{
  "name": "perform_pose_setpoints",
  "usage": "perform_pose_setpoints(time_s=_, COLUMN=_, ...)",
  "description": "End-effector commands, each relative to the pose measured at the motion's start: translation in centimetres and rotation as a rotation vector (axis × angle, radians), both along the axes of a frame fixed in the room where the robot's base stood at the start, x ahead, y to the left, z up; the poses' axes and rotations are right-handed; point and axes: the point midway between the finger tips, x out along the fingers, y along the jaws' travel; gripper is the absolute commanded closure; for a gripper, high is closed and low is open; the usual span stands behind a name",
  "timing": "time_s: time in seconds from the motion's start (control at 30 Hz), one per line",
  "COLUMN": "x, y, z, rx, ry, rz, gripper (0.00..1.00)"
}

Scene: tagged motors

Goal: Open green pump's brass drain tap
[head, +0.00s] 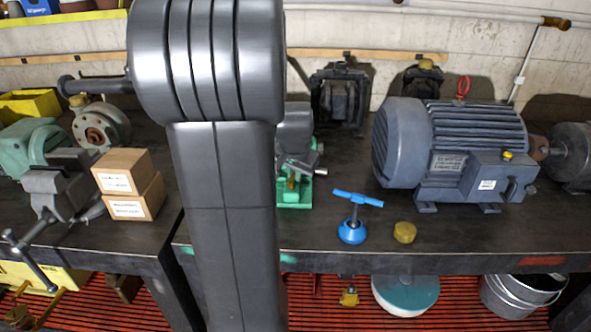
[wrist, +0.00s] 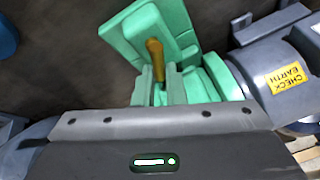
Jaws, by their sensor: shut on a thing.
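The green pump (head: 296,197) stands on the dark bench, partly hidden behind my arm in the head view. In the wrist view its green body (wrist: 160,25) fills the upper middle. Its brass drain tap (wrist: 155,52) shows as a short brass lever against the green casting. My gripper (wrist: 158,78) is at the tap, its two narrow fingers on either side of the lever's lower part, shut on it. In the head view my gripper (head: 293,168) reaches down over the pump. The lower end of the tap is hidden between the fingers.
A grey motor (head: 450,150) stands to the right; a "CHECK EARTH" label (wrist: 286,88) is close by in the wrist view. A vise (head: 62,185) and boxes (head: 130,185) are left.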

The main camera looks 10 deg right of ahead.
Motion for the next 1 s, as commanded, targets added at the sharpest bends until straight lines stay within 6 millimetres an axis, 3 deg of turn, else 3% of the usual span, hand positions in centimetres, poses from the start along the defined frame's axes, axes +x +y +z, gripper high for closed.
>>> perform_pose_setpoints(time_s=0.5, x=0.32, y=0.23, z=0.05, rx=-0.002, ry=-0.002, rz=0.337, gripper=1.00)
perform_pose_setpoints(time_s=1.0, x=0.35, y=0.36, z=0.05, rx=-0.003, ry=-0.001, rz=0.407, gripper=1.00)
